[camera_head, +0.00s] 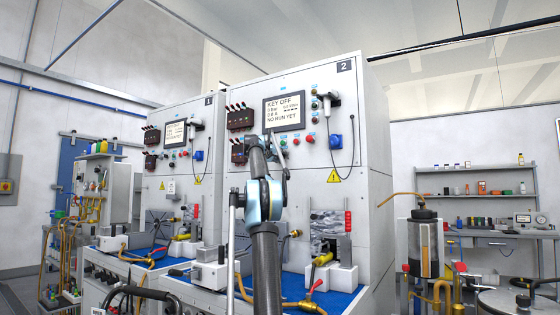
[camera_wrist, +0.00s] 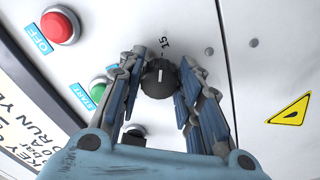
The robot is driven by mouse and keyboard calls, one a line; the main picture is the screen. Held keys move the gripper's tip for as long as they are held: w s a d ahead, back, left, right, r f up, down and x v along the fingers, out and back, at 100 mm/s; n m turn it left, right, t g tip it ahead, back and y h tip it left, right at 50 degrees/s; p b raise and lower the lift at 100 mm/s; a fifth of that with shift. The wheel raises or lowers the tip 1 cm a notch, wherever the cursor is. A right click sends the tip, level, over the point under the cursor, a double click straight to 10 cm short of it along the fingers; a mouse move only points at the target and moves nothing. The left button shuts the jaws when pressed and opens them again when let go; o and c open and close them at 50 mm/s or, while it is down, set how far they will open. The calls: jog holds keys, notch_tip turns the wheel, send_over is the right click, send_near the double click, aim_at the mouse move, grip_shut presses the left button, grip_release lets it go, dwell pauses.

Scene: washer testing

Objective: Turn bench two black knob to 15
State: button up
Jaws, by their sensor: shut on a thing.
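The bench two cabinet (camera_head: 345,110) stands in the middle of the head view, marked "2". In the wrist view the black knob (camera_wrist: 159,80) sits on the white panel with a short white line on its face. In the head view my arm rises in front of the cabinet, and the knob is hidden or too small to tell.
Near the knob are a green START button (camera_wrist: 102,87), a red OFF button (camera_wrist: 60,26) and a display (camera_wrist: 22,140). The display shows in the head view (camera_head: 284,110), reading "KEY OFF". A blue socket (camera_head: 336,142) and hanging cable lie to its right. Bench one (camera_head: 180,120) stands left.

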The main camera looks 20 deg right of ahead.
jog(key=shift+w+a+m, duration=0.1)
jog(key=shift+m, duration=0.4)
jog(key=shift+f, duration=0.1)
jog(key=o, duration=1.1)
jog(key=shift+w, duration=0.15)
jog(key=shift+c, duration=0.2)
jog(key=v, duration=1.2)
jog(key=shift+f, duration=0.1)
